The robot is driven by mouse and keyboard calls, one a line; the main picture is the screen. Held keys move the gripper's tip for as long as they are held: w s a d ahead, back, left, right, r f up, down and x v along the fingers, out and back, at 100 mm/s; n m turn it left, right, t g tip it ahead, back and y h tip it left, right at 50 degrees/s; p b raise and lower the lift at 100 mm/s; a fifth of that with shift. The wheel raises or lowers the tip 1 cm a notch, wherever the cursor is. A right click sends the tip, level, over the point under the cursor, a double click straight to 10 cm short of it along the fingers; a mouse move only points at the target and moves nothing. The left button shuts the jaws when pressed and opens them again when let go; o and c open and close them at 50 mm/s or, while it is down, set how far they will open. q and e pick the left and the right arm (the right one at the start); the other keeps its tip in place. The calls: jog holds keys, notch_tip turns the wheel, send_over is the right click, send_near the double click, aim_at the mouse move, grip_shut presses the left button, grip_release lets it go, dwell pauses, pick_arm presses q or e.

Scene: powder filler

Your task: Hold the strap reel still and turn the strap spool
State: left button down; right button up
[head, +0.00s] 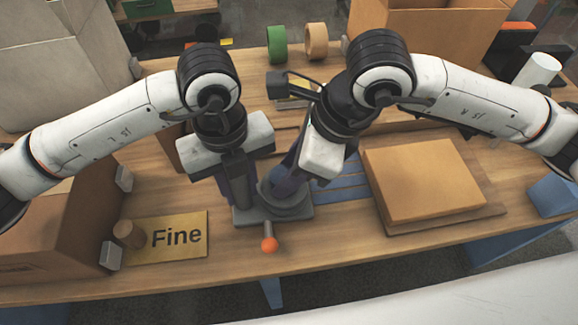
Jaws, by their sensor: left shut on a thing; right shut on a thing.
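The strap reel, a dark grey device on a square base (300,212), stands on the table at the middle front. A lever with an orange knob (269,244) sticks out toward me from it. My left gripper (241,200) points down at the left side of the device and is shut on part of it. My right gripper (282,186) reaches in tilted from the upper right and is shut on the round upper part, which I take to be the strap spool. The fingertips and most of the spool are hidden by the grippers.
A cardboard box (425,180) lies on a board at the right. A yellow "Fine" plate (190,248) with a small brown cylinder (128,234) is at the left, beside an open carton (60,235). Green (277,44) and tan (316,41) tape rolls stand behind.

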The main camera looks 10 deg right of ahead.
jog(key=m+t, duration=0.1)
jog(key=m, duration=0.1)
jog(key=m+h, duration=0.1)
jog(key=m, duration=0.2)
jog(key=shift+s+a+m+t, duration=0.2)
jog(key=shift+m+t, duration=0.1)
jog(key=shift+t, duration=0.1)
jog(key=m+h, duration=0.1)
jog(key=m, duration=0.1)
jog(key=m+t+h, duration=0.1)
jog(key=m, duration=0.2)
jog(key=shift+a, duration=0.1)
jog(key=shift+m, duration=0.3)
jog(key=o, duration=0.8)
jog(key=shift+c, duration=0.2)
jog(key=shift+s, duration=0.1)
jog(key=v, duration=1.2)
